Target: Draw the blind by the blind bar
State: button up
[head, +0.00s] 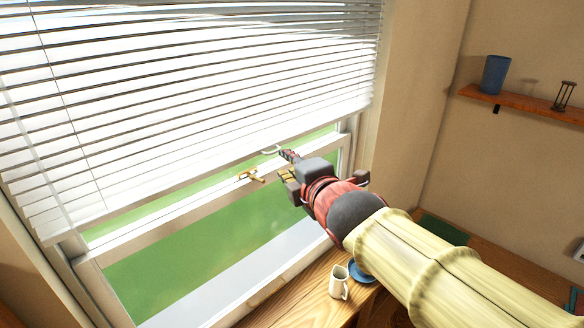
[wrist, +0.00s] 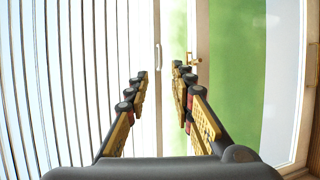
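The white slatted blind (head: 190,90) hangs partly lowered over the window, its lower edge slightly above the middle sash rail. The pale blind bar (head: 200,172) runs along that lower edge, with a small white handle (head: 272,150) near its right part. My gripper (head: 287,164) is at the window beside this handle. In the wrist view, my gripper (wrist: 160,84) is open, its two fingers apart. The blind bar (wrist: 146,45) and handle (wrist: 157,56) lie ahead, between or just beyond the fingertips. I cannot tell whether a finger touches them.
A brass window latch (head: 251,174) sits on the sash close to my gripper. A shelf (head: 530,103) with a blue cup (head: 494,75) is at right.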

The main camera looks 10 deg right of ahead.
jog(key=shift+v, duration=0.85)
jog(key=shift+f, duration=0.1)
jog(key=s+d+f+m+g+b, duration=0.2)
jog(key=s+f+m+b, duration=0.5)
jog(key=f, duration=0.9)
jog(key=s+d+f+m+g+h+b, duration=0.1)
jog(key=s+d+f+m+g+b, duration=0.1)
jog(key=s+f+m+g+b, duration=0.2)
jog(key=s+d+f+m+g+h+b, duration=0.1)
jog(key=s+d+f+m+g+b, duration=0.1)
jog(key=s+f+m+b, duration=0.8)
jog(key=s+f+g+b, duration=0.1)
jog(key=s+f+b, duration=0.2)
jog(key=f, duration=1.5)
jog(key=shift+d+g+b, duration=0.3)
jog(key=shift+d+b, duration=0.05)
jog(key=shift+b, duration=1.9)
jog(key=shift+s+r, duration=0.1)
jog(key=shift+c, duration=0.7)
